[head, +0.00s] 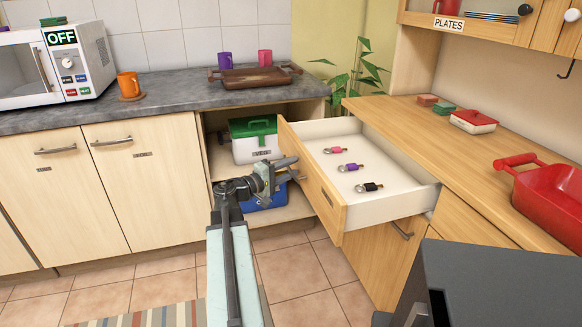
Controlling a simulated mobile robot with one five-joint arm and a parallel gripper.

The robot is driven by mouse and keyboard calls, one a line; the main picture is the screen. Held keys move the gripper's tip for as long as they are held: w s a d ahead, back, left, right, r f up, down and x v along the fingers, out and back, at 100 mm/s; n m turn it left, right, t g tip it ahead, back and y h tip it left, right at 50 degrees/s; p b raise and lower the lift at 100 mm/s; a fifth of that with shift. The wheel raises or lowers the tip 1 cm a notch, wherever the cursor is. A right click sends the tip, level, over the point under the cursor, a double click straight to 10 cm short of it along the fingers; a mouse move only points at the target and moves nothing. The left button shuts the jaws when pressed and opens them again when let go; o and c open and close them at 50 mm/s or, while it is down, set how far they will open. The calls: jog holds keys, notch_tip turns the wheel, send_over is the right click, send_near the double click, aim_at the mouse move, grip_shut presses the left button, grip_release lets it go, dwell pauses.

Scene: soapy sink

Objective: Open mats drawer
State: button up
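A wooden drawer with white inner walls (395,205) stands pulled out from the right-hand counter. Its front (312,185) faces left and bears a small label too small to read, so I cannot tell whether it is the mats drawer. Three small objects with pink, purple and black parts (350,168) lie inside it, apart from each other. My gripper (292,169) is at the left face of the drawer front, close to its handle. The fingers are small and overlap the handle area, so whether they grip it is unclear.
An open cabinet behind my gripper holds a green-lidded box (254,140) and a blue box (264,198). Below the drawer is a cabinet door with a handle (402,230). A red container (550,195) sits on the right counter. The tiled floor at left is clear around a striped rug (140,318).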

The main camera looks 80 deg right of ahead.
jog(key=v, duration=0.8)
jog(key=shift+d, duration=0.1)
